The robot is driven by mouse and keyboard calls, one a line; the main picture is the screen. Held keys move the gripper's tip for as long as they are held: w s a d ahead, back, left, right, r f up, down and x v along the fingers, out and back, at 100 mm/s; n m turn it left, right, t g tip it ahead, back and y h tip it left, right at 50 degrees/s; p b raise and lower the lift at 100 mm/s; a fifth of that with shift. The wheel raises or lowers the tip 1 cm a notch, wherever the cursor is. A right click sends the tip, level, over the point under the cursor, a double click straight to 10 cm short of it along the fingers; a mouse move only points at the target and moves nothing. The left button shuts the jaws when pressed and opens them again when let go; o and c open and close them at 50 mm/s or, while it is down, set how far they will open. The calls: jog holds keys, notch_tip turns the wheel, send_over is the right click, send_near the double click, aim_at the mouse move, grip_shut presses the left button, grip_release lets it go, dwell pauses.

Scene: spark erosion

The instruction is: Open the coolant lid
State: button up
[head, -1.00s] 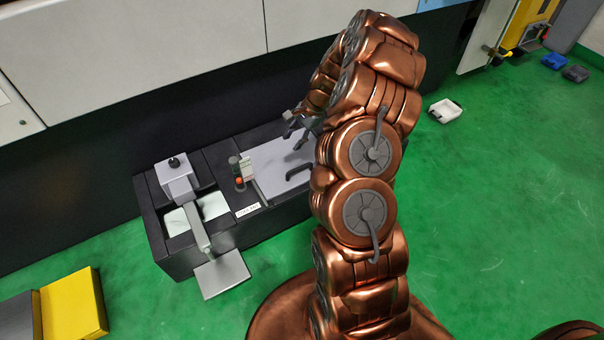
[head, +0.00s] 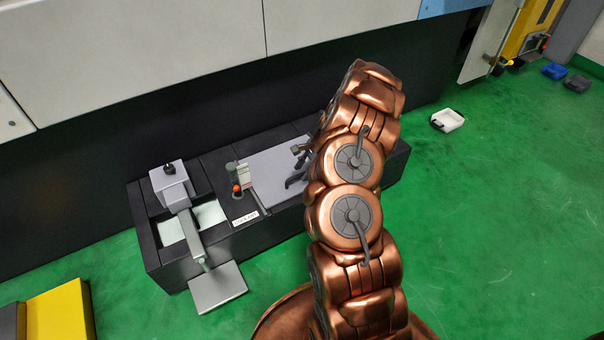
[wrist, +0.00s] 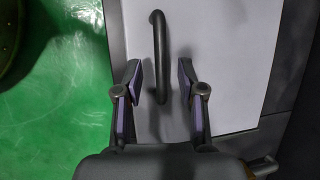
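The coolant lid (head: 276,168) is a flat light-grey panel on top of a dark coolant tank (head: 213,245). It lies flat and closed, partly hidden by my arm in the head view. Its dark bar handle (wrist: 158,55) shows in the wrist view, running up from between my fingertips. The handle also shows in the head view (head: 294,181). My gripper (wrist: 160,78) is open, with its two fingers on either side of the handle's near end and gaps on both sides. Whether the fingers are down at handle height I cannot tell.
A grey metal unit with a tray (head: 217,288) stands at the tank's left end. A small bottle with an orange part (head: 237,188) is beside the lid. A white container (head: 447,120) lies on the green floor at right. A large machine wall rises behind.

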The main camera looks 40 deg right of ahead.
jog(key=shift+w+a+f, duration=0.1)
jog(key=shift+a+f, duration=0.05)
jog(key=shift+f, duration=0.35)
grip_shut()
dwell(0.3)
